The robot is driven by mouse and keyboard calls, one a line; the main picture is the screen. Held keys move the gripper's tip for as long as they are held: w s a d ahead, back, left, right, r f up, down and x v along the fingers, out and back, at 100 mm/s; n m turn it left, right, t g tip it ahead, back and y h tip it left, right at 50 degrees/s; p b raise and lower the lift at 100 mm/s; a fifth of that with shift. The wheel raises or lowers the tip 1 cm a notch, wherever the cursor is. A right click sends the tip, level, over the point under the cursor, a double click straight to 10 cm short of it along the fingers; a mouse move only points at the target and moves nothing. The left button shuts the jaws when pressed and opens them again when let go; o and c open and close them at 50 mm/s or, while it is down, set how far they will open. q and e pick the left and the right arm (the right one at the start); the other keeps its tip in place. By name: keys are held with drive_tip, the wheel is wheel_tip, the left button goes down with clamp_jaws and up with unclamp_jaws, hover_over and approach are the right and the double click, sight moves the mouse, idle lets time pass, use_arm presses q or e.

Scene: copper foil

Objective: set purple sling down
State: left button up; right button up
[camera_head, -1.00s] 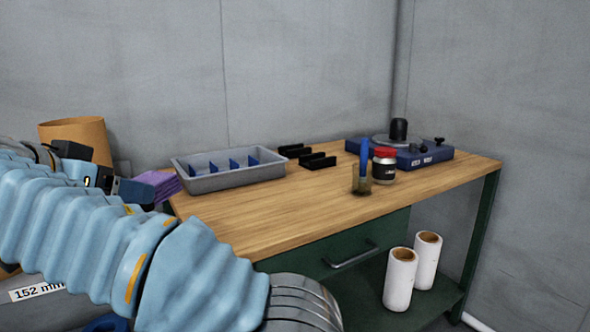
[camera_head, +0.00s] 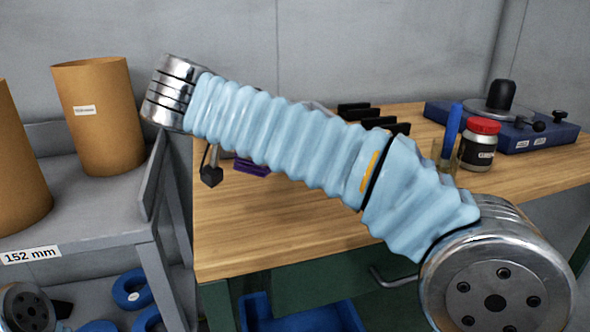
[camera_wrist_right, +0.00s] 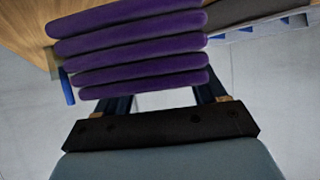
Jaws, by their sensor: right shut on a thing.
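The purple sling (camera_wrist_right: 130,48) is a folded stack of several soft layers in the right wrist view. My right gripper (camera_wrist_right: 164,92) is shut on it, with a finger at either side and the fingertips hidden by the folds. In the head view only a small purple piece of the sling (camera_head: 252,167) shows under my blue-sleeved arm, over the left part of the wooden tabletop (camera_head: 270,225). My arm hides most of the gripper there. I cannot tell whether the sling touches the table. My left gripper is not in view.
Black slotted holders (camera_head: 391,126), a glass with a blue-handled tool (camera_head: 453,125), a red-lidded jar (camera_head: 479,145) and a blue device (camera_head: 540,137) stand toward the right. A grey shelf with brown paper cylinders (camera_head: 98,125) stands left. The front-left tabletop is clear.

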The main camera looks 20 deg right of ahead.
drive_tip(key=d+f, duration=0.2)
drive_tip(key=f, duration=0.1)
drive_tip(key=shift+w+d, duration=0.2)
drive_tip(key=shift+w, duration=0.15)
drive_tip(key=shift+d+f+b, duration=0.2)
drive_tip(key=shift+f+b, duration=0.1)
drive_tip(key=shift+f, duration=1.55)
drive_tip(key=o, duration=1.3)
drive_tip(key=v, duration=1.2)
drive_tip(key=shift+a, duration=0.1)
